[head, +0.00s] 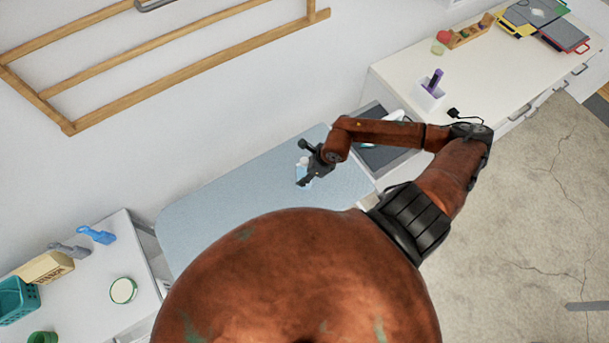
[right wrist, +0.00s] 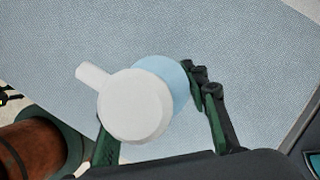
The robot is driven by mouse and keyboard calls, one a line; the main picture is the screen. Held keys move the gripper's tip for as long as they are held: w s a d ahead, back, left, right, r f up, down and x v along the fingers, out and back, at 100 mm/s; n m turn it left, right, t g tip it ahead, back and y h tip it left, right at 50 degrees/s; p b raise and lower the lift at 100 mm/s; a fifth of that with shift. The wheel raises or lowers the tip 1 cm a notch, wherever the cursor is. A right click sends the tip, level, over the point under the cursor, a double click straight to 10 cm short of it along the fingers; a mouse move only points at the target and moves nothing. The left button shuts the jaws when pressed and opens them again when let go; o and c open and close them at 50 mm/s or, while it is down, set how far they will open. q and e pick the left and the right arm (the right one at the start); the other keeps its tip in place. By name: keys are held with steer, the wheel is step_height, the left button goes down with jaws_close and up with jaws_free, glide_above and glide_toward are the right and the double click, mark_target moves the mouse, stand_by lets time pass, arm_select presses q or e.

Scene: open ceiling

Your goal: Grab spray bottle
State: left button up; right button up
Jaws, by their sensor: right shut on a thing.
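The spray bottle (right wrist: 136,106) has a white round top with a nozzle pointing to the upper left and a light blue body, seen from above in the right wrist view. In the head view the bottle (head: 302,171) shows as a small white and blue shape over the light blue ironing-board-like surface (head: 235,196). My right gripper (head: 308,166) is shut on the bottle, with its fingers (right wrist: 160,110) on either side of it. I cannot tell whether the bottle touches the surface. My left gripper is not in view.
A white cabinet (head: 385,75) at the upper right holds a pen holder (head: 428,97) and a wooden organizer (head: 470,33). A white cabinet (head: 140,265) at the lower left carries a round container (head: 123,290) and blue and grey brushes. A wooden rack (head: 185,32) hangs on the wall.

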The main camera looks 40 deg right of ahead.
steer(key=c, duration=0.5)
steer(key=shift+r, duration=0.1)
